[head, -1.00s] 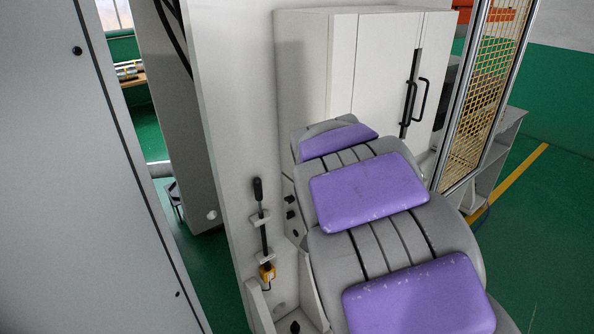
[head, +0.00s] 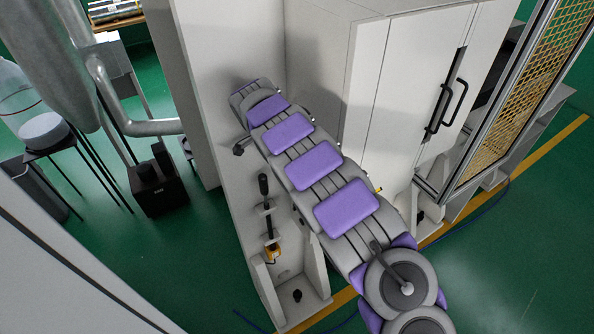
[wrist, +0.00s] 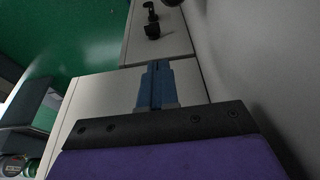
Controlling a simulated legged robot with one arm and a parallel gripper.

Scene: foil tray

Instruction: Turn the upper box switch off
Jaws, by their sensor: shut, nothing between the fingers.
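My gripper (wrist: 156,68) shows in the wrist view as blue fingers, shut and empty, pointing up the picture over a pale panel. Beyond the fingertips, small black fittings (wrist: 152,31) stand out from a pale surface. I cannot tell whether these are the box switches, or which is the upper one. In the head view a black-handled lever (head: 264,184) with a yellow part (head: 272,253) at its lower end stands on a pale bracket. My grey arm with purple pads stretches past it toward the upper left. My fingertips cannot be made out there.
A white cabinet (head: 400,85) with black handles stands right of my arm. A yellow mesh guard (head: 530,85) is at the right. A pale upright panel (head: 215,65) stands left of the arm. Green floor is open at right.

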